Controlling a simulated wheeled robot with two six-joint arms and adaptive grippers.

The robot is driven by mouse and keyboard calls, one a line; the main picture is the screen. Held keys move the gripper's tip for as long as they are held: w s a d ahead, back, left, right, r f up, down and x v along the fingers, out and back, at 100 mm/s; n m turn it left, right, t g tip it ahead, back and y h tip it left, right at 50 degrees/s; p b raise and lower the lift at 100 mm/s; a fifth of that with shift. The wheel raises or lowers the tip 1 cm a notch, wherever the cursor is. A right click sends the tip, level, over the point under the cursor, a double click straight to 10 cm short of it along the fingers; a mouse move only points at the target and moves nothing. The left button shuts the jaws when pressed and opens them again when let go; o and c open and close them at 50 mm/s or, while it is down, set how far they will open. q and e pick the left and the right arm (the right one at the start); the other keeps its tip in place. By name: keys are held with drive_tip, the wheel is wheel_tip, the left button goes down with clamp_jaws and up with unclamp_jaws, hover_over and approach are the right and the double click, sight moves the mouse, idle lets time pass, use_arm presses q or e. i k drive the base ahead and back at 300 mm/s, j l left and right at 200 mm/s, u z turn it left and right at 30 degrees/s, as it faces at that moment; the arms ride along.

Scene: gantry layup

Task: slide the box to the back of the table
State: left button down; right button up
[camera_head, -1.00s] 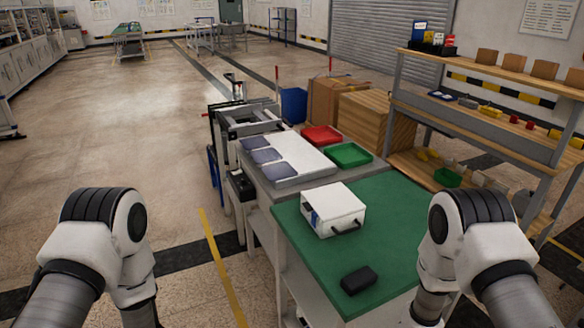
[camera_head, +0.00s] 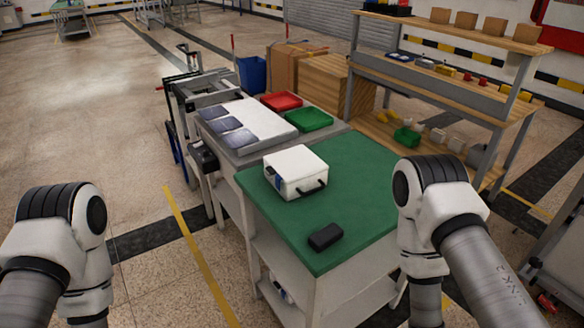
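The white box (camera_head: 296,172) with a dark handle on its front sits on the green top of the table (camera_head: 345,172), near its left edge. A small black block (camera_head: 325,237) lies nearer the table's front edge, apart from the box. My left arm shows at the lower left, away from the table, and my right arm shows at the right, over or beside the table's right side. Both grippers are below the picture and out of view. Neither arm touches the box in view.
Behind the box stands a grey bench with a white panel (camera_head: 256,122), a red tray (camera_head: 281,101) and a green tray (camera_head: 308,119). Wooden crates (camera_head: 318,84) stand beyond. A shelf rack (camera_head: 425,90) stands at the right. The green top right of the box is clear.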

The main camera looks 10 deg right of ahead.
sight(309, 185)
drive_tip(key=i+l+u, duration=0.15)
drive_tip(key=l+u, duration=1)
drive_tip(key=l, duration=0.15)
